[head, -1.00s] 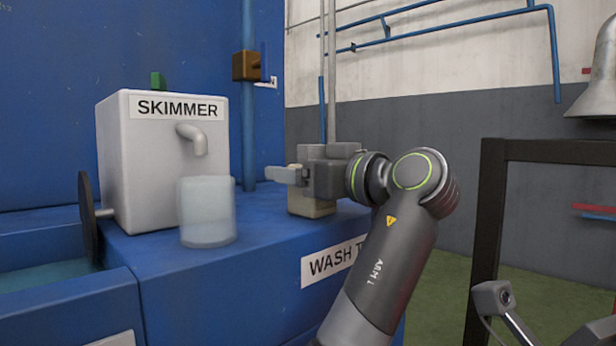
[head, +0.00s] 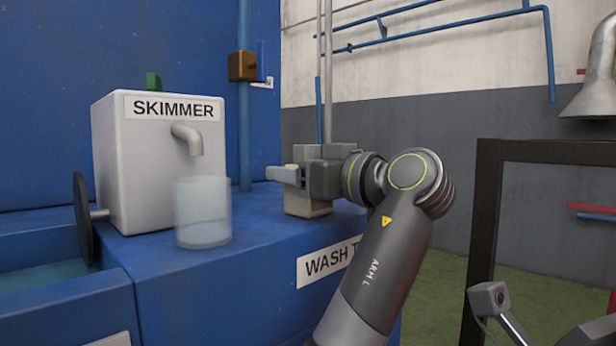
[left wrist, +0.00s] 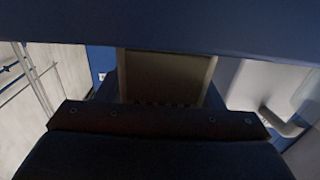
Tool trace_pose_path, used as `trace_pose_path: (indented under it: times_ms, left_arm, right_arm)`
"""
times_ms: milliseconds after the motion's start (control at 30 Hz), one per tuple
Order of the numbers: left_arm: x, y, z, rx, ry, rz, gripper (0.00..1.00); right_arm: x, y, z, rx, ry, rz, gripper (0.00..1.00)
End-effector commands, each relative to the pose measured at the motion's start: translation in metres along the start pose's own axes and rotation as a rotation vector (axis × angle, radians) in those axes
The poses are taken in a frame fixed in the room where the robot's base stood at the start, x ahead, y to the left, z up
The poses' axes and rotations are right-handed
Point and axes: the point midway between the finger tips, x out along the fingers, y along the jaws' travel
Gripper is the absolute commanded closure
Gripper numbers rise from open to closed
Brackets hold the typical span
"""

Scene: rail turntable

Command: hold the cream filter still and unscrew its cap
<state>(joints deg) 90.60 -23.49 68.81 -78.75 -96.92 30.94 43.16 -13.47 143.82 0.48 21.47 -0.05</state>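A cream block (head: 306,207), which looks like the filter, stands on the blue wash table, partly hidden by my left gripper (head: 284,174). A pale piece of it shows just above the near finger. No separate cap can be made out. The gripper points left across the block, with its near finger in front of it. In the left wrist view a tan block (left wrist: 165,78) shows between a dark bar above and a dark bar with screws below. Whether the fingers press on it cannot be seen.
A white box marked SKIMMER (head: 160,165) with a spout stands at the left. A translucent cylinder (head: 203,213) stands before it, left of the gripper. A dark disc (head: 84,218) stands at the far left. A dark frame (head: 487,220) rises at the right.

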Motion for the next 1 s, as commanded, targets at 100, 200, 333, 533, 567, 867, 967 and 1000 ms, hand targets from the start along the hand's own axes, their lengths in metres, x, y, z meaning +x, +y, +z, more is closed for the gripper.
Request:
trace_pose_path:
  times_ms: [100,200,333,533,567,867,967,1000]
  left_arm:
    - [0.000,0.000,0.000,0.000,0.000,0.000,0.24]
    - [0.000,0.000,0.000,0.000,0.000,0.000,0.24]
    - [0.000,0.000,0.000,0.000,0.000,0.000,0.24]
    - [0.000,0.000,-0.011,-0.002,0.002,-0.001,0.24]
    - [0.000,0.000,-0.015,-0.002,0.003,-0.001,0.24]
    - [0.000,-0.001,-0.064,0.000,0.004,-0.002,0.24]
    - [0.000,-0.001,-0.078,0.000,0.002,-0.002,0.24]
    - [0.000,0.000,-0.083,0.000,0.002,-0.002,0.24]
  right_arm:
    - [0.000,0.000,0.000,0.000,0.000,0.000,0.64]
    - [0.000,0.000,0.000,0.001,0.001,0.000,0.64]
    - [0.001,0.000,0.000,0.002,0.002,0.000,0.64]
    - [0.001,-0.001,0.000,0.002,0.002,0.000,0.64]
    - [0.001,-0.001,0.000,0.002,0.002,0.000,0.64]
    - [0.001,-0.001,0.000,0.003,0.002,0.000,0.64]
    - [0.001,-0.001,0.000,0.003,0.002,0.000,0.64]
    - [0.001,-0.001,0.000,0.003,0.002,0.000,0.64]
